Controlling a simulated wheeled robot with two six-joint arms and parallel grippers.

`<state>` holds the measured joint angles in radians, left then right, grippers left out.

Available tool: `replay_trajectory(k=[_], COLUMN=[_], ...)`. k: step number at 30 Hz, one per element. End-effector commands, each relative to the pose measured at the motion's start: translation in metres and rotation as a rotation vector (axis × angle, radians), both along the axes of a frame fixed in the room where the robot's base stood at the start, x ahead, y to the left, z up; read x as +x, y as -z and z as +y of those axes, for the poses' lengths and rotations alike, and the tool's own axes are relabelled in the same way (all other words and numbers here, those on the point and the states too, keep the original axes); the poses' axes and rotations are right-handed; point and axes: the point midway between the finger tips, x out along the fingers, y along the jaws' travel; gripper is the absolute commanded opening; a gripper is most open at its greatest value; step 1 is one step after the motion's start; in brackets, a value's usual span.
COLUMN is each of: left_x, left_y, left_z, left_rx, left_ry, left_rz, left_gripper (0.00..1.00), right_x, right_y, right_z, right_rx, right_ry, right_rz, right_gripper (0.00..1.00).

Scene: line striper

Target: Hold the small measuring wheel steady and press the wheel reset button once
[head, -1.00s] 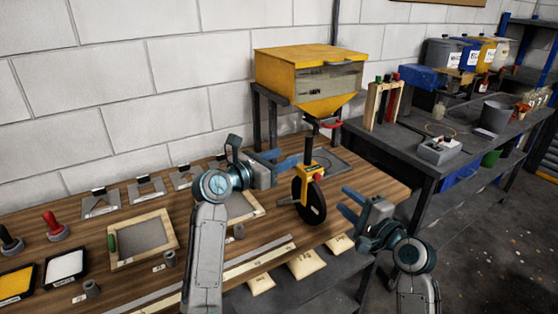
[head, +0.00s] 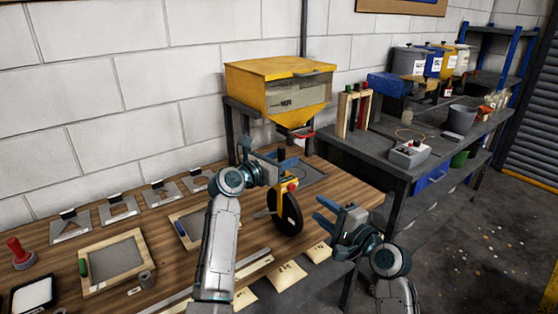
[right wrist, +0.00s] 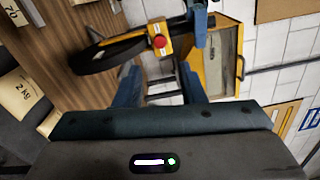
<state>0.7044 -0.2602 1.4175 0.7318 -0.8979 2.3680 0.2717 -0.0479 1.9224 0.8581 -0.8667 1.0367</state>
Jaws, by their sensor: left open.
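The small measuring wheel (head: 289,217) stands upright at the table's front edge, with a black wheel and a yellow body. A red button (head: 291,187) sits on the body; the button also shows in the right wrist view (right wrist: 160,41). My left gripper (head: 274,160) is open at the wheel's upper body, by the dark handle; I cannot tell if it touches. The gripper partly hides the upper body. My right gripper (head: 321,209) is open and empty, to the right of the wheel and apart from it.
The yellow hopper (head: 280,88) stands behind the wheel. Framed screens (head: 112,262) and metal stencils lie to the left on the wooden table. Tan bags (head: 284,274) lie below the front edge. A grey bench (head: 365,152) stands at the right.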

Motion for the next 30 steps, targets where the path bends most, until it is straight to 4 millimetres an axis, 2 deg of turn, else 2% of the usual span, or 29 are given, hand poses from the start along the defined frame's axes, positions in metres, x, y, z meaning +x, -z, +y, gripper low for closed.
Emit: replay_trajectory(k=[2, 9, 13, 18, 30], left_x=[-0.0001, -0.0002, -0.0003, -0.0003, -0.0003], left_y=[0.0000, 0.0001, 0.0002, 0.0003, 0.0004], left_z=[0.0001, 0.0003, 0.0004, 0.0004, 0.0004], left_rx=[0.000, 0.000, 0.000, 0.000, 0.001], left_ry=[0.000, 0.000, 0.000, 0.000, 0.000], left_rz=[0.000, 0.000, 0.000, 0.000, 0.001], left_gripper=[0.44, 0.00, 0.00, 0.00, 0.00], right_x=[0.0000, 0.0000, 0.0000, 0.0000, 0.0000], right_y=[0.0000, 0.0000, 0.0000, 0.0000, 0.0000], right_z=[0.0000, 0.0000, 0.0000, 0.0000, 0.0000], right_rx=[0.000, 0.000, 0.000, 0.000, 0.000], right_ry=[0.000, 0.000, 0.000, 0.000, 0.000], right_rz=[0.000, 0.000, 0.000, 0.000, 0.000], right_gripper=[0.36, 0.36, 0.34, 0.01, 0.00])
